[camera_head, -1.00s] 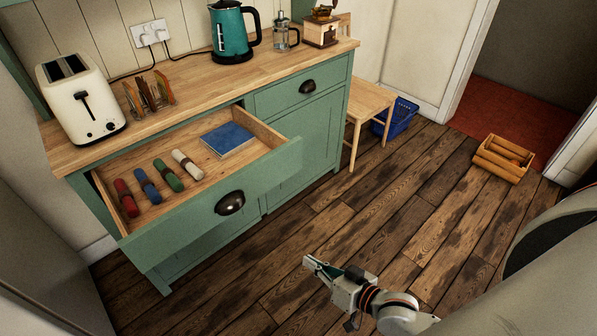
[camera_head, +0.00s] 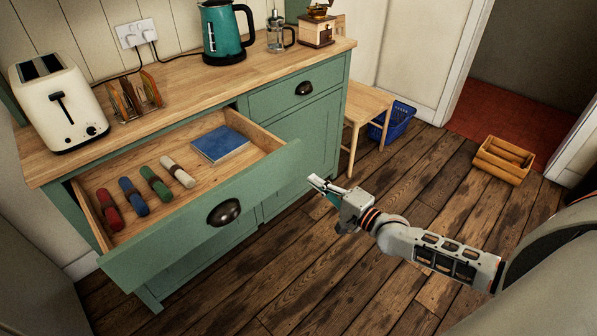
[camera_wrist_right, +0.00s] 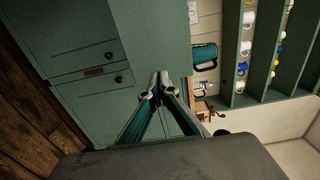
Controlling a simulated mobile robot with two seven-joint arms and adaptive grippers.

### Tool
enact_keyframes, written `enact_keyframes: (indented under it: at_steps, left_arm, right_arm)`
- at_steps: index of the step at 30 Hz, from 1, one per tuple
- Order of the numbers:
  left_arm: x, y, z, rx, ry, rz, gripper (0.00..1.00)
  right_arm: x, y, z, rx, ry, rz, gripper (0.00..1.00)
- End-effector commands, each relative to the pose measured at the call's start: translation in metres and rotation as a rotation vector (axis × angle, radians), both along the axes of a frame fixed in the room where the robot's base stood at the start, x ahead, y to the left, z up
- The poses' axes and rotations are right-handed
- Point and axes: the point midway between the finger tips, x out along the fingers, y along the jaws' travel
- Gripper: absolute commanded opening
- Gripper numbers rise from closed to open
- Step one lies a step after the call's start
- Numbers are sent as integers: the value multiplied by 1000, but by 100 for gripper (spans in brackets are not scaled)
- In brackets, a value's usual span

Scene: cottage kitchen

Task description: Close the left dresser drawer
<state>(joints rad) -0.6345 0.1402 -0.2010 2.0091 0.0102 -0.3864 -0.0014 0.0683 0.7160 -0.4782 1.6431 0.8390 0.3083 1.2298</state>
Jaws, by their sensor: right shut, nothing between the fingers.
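The left dresser drawer (camera_head: 215,218) stands pulled out, its green front with a dark cup handle (camera_head: 223,212) facing me. Inside lie several rolled bundles, red, blue, green and cream, and a blue book (camera_head: 220,143). My right gripper (camera_head: 318,184) is shut and empty, close to the right end of the drawer front; I cannot tell whether it touches. In the right wrist view its fingertips (camera_wrist_right: 158,78) meet in front of green dresser surfaces. My left gripper is out of view.
The dresser top (camera_head: 185,88) carries a toaster (camera_head: 60,102), a toast rack, a teal kettle (camera_head: 224,32), a glass press and a coffee grinder. A wooden stool (camera_head: 360,108), a blue basket (camera_head: 394,120) and a wooden crate (camera_head: 502,160) stand on the floor at right. The floor in front is clear.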

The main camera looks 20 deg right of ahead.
Motion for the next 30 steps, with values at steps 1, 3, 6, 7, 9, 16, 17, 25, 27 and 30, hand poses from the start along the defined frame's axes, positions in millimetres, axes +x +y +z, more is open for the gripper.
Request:
enact_keyframes:
  at_steps: [1, 3, 6, 7, 9, 16, 17, 25, 27, 30]
  left_arm:
    - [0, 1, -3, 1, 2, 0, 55]
    - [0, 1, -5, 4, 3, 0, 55]
    - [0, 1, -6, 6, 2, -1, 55]
    - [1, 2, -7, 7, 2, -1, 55]
    - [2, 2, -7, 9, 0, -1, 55]
    - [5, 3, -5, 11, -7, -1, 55]
    - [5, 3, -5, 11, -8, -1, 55]
    - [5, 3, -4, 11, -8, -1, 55]
    - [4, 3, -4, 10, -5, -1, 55]
    - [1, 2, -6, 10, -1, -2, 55]
  right_arm:
    - [10, 4, 0, 2, -2, 0, 0]
    - [23, 8, -1, 0, -1, 0, 0]
    - [38, 14, -1, 0, -1, -1, 0]
    - [43, 16, -1, -1, -1, 0, 0]
    - [51, 19, -2, 0, 1, 1, 0]
    - [65, 24, -1, -2, 0, 0, 0]
    - [65, 24, -1, -2, 0, 0, 0]
    - [66, 25, -1, -2, 0, 1, 0]
    - [66, 25, -1, -2, 0, 1, 0]
    - [66, 25, 0, -2, 0, 1, 0]
